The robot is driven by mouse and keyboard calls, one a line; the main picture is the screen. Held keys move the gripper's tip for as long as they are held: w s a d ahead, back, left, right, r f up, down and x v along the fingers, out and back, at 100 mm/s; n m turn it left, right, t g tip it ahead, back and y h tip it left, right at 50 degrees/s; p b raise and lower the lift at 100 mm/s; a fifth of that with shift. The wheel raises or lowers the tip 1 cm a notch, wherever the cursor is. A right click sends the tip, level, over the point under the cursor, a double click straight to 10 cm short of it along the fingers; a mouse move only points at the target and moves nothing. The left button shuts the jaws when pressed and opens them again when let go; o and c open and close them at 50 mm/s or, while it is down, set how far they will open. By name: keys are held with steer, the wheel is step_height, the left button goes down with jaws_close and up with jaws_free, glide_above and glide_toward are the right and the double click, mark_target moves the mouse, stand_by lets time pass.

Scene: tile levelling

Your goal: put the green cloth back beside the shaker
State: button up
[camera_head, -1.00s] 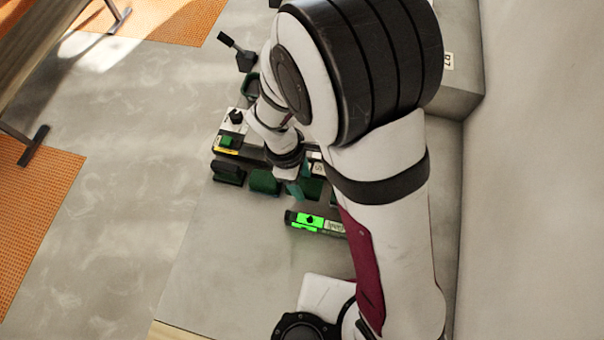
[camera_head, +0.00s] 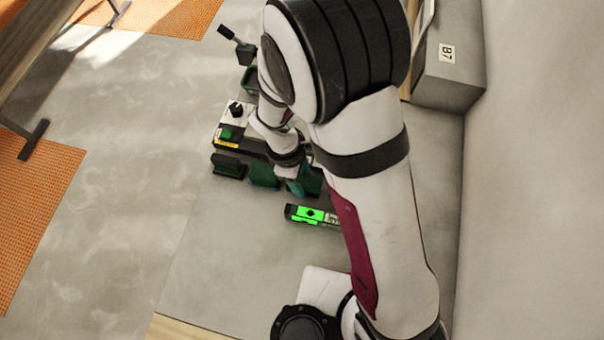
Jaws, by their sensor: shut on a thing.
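My gripper (camera_head: 296,180) points down over the bench, largely hidden by my own arm. It is shut on a small teal-green piece, which looks like the green cloth (camera_head: 297,188); its outline is hard to make out. The piece is close to the dark green blocks, and I cannot tell whether it touches them. I cannot pick out the shaker for sure; my arm covers part of the bench.
A bright green-lit bar (camera_head: 308,215) lies in front. A grey block marked B7 (camera_head: 447,78) is back right. The front-left bench is clear.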

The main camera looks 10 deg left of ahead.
steer(key=shift+f, duration=0.3)
steer(key=o, duration=1.6)
steer(key=shift+c, duration=0.2)
steer(key=shift+r, duration=4.05)
steer(key=s+d+r+m+y, duration=0.2)
steer(key=s+d+r+m, duration=0.3)
steer(key=m, duration=0.6)
steer(key=s+d+r+m+y, duration=0.2)
steer(key=s+d+r+m, duration=0.4)
steer(key=m, duration=0.6)
steer(key=d+r, duration=0.1)
steer(key=d, duration=0.1)
steer(key=shift+d+m, duration=0.3)
steer(key=shift+d, duration=0.05)
